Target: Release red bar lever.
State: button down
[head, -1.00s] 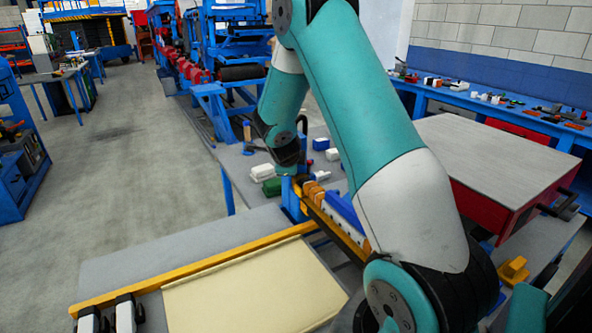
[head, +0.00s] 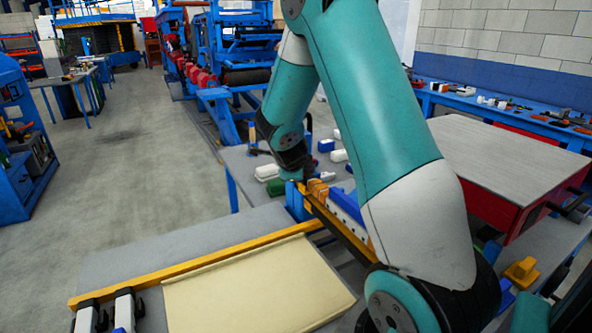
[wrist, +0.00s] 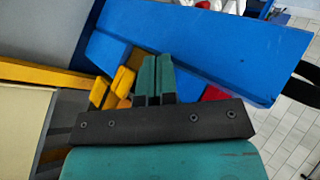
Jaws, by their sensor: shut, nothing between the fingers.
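My gripper shows in the wrist view (wrist: 156,80) with its two teal fingers together and nothing visible between them. Its tips are close to the lower edge of a large blue block or beam. A small red piece (wrist: 214,94) shows just right of the fingers, partly hidden behind the dark gripper body. I cannot tell whether it is the red bar lever. Orange blocks (wrist: 119,86) are just left of the fingers. In the head view, my wrist is above the far end of the yellow rail (head: 338,226), and the fingers are not clear there.
A cream panel (head: 255,285) lies on the grey table at front left. White and green blocks (head: 270,172) lie near my wrist. A red-sided table with a grey top (head: 500,165) stands at right. The floor at left is open.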

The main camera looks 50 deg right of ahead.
jog(key=w+a+p+v, duration=0.1)
jog(key=p+v, duration=0.1)
jog(key=v, duration=0.8)
jog(key=shift+w, duration=0.2)
jog(key=shift+d, duration=0.1)
